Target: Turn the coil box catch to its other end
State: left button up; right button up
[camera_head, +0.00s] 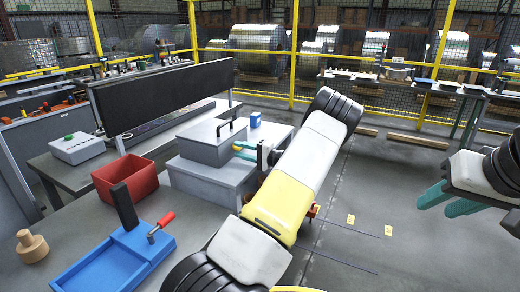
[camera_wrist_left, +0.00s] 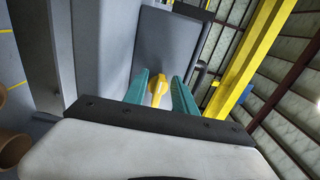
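The coil box (camera_head: 205,150) is a grey box with a black handle on its lid, on a grey block in the middle of the head view. In the left wrist view its grey face (camera_wrist_left: 170,45) fills the upper middle. My left gripper (camera_head: 238,151) is at the box's right side. Its teal fingers (camera_wrist_left: 160,82) stand apart on either side of the catch, with a small gap visible. My right gripper (camera_head: 428,203) is open and empty at the right.
A red bin (camera_head: 125,180), a blue tray (camera_head: 100,270) with a red-handled lever, a wooden knob (camera_head: 31,246) and a green-buttoned box (camera_head: 77,148) lie left of the coil box. A small blue block (camera_head: 255,119) is behind it. The floor at the right is mostly clear.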

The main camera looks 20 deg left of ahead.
pick_arm(q)
jog(key=d, duration=0.7)
jog(key=shift+s+d, duration=0.3)
jog(key=shift+d, duration=0.1)
jog(key=s+d+r+n+g+h, duration=0.2)
jog(key=s+r+g+h, duration=0.15)
jog(key=s+h, duration=0.85)
jog(key=s+d+r+m+t+h, duration=0.1)
jog(key=s+d+r+t+h, duration=0.3)
jog(key=s+d+r, duration=0.3)
jog(key=s+d+r+t+h, duration=0.4)
jog(key=s+d+r, duration=0.3)
jog(key=s, duration=0.7)
jog(key=d, duration=0.2)
jog(key=shift+d+m, duration=0.35)
jog(key=shift+m, duration=0.05)
